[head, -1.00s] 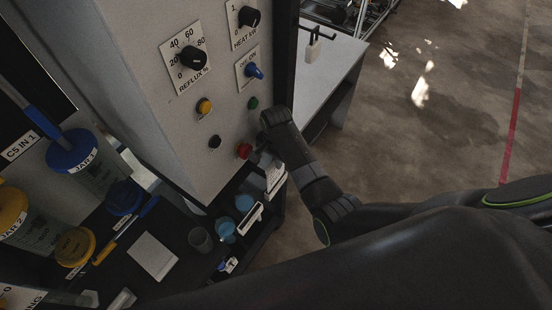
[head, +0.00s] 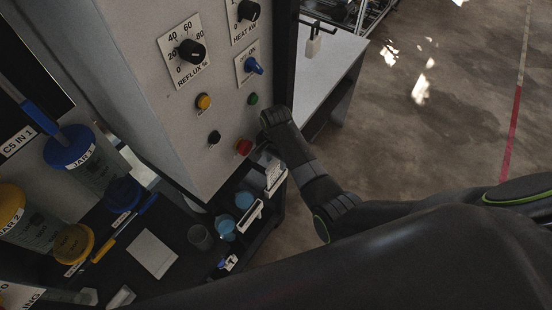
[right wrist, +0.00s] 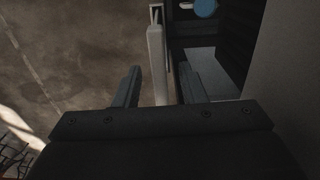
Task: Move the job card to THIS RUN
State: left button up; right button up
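My right gripper (right wrist: 158,88) is open in the right wrist view, with its two fingers apart. A pale upright strip (right wrist: 157,60) shows between and beyond the fingers; I cannot tell whether it is the job card seen edge-on or part of a holder. In the head view the right wrist hangs beside the panel, and the fingers are mostly hidden. A white card-like piece (head: 274,176) is just below it, at the dark shelf's edge. A white-framed piece (head: 249,216) is lower left of that. No THIS RUN label is readable. My left gripper is not in view.
The control panel (head: 222,115) with knobs and a red button (head: 244,146) stands close left of the right wrist. Blue cups (head: 225,226), jars (head: 70,150) and a white sheet (head: 152,254) are on the dark bench. Open floor (head: 430,120) lies to the right.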

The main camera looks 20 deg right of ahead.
notch_tip(320, 180, up, 3)
jog(key=p, duration=0.3)
jog(key=shift+f, duration=0.1)
jog(key=shift+r, duration=2.1)
